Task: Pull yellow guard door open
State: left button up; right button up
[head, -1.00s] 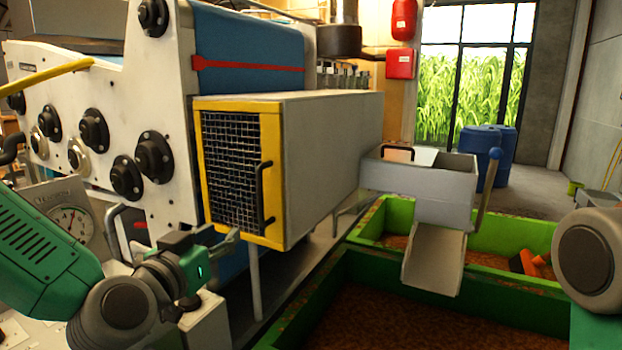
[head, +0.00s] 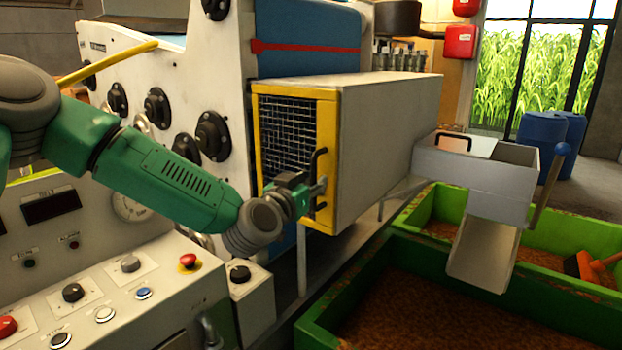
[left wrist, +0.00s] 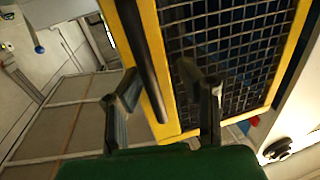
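The yellow guard door (head: 327,148) is a yellow frame with wire mesh on the near end of a long grey box. It looks shut against the box. Its black upright handle (head: 316,161) is on the right side of the frame, and the gripper partly covers it. My left gripper (head: 316,188) is at the lower part of the handle. In the left wrist view the fingers (left wrist: 158,82) are open, and the black handle (left wrist: 145,60) passes between them with gaps at the sides. My right gripper is out of view.
A control panel (head: 105,290) with buttons and knobs stands below my left arm. Green bins (head: 330,335) of brown grain lie at the right, with a grey chute (head: 480,250) above. The space before the door is partly filled by my arm.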

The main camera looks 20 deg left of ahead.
pick_arm(q)
jog(key=shift+w+d, duration=0.15)
jog(key=shift+d, duration=0.5)
grip_shut()
jog(key=shift+a, duration=0.1)
